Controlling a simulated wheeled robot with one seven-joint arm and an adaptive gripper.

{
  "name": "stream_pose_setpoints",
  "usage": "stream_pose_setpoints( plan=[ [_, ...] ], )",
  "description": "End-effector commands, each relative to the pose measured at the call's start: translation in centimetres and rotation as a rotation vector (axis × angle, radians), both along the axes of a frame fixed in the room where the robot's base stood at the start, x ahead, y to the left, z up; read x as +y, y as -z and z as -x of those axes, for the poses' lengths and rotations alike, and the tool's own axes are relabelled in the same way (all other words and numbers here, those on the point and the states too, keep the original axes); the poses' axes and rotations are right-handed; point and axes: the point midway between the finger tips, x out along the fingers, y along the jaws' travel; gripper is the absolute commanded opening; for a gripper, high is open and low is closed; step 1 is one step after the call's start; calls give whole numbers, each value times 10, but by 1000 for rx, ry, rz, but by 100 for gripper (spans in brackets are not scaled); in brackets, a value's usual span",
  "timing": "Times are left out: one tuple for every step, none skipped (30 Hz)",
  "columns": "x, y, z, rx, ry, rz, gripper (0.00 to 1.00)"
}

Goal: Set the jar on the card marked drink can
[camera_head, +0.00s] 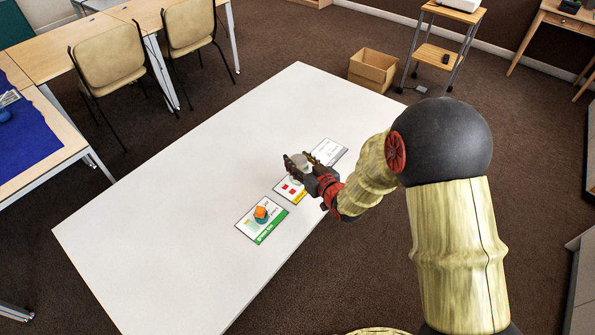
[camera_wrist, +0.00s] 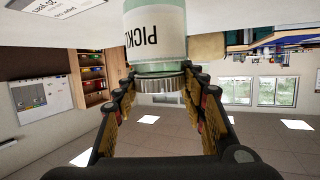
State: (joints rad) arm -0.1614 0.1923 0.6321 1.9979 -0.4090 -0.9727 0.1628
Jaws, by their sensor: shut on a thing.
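The jar (camera_wrist: 157,38) has a white label with upside-down "PICKL" lettering, a pale green body and a grey lid. My gripper (camera_wrist: 165,88) is shut on the jar around its lid. In the head view the jar (camera_head: 298,171) is small and partly hidden by my gripper (camera_head: 299,161), over or just behind the card with red squares (camera_head: 291,189). I cannot tell whether its base touches anything. A grey-edged card (camera_head: 327,151) lies behind and right of it. A green-edged card (camera_head: 248,225) lies nearer.
The white table (camera_head: 170,220) is clear to the left and behind. A cardboard box (camera_head: 372,70) stands on the floor beyond it, and chairs (camera_head: 110,60) stand at the back left.

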Motion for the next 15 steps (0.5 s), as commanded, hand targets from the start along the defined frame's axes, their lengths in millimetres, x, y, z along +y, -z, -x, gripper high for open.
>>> stream_pose_setpoints(
  plan=[
    [1, 9, -7, -2, 0, 0, 12],
    [2, 13, -10, -2, 0, 0, 12],
    [2, 16, -13, -2, 0, 0, 12],
    [3, 18, -15, -3, 0, -1, 12],
    [3, 20, -17, -3, 0, -1, 12],
    [3, 21, -19, -3, 0, -1, 12],
    [3, 22, -19, -3, 0, -1, 12],
    [3, 22, -20, -3, 0, -1, 12],
    [4, 24, -21, -4, 0, -1, 12],
    [4, 26, -23, -4, 0, -1, 12],
    [4, 28, -24, -3, 0, -1, 12],
    [4, 33, -26, -3, 0, -1, 12],
    [4, 38, -25, -2, 0, -1, 12],
    [4, 44, -25, -1, 0, 0, 12],
    [4, 50, -25, -1, 1, 1, 12]
  ],
)
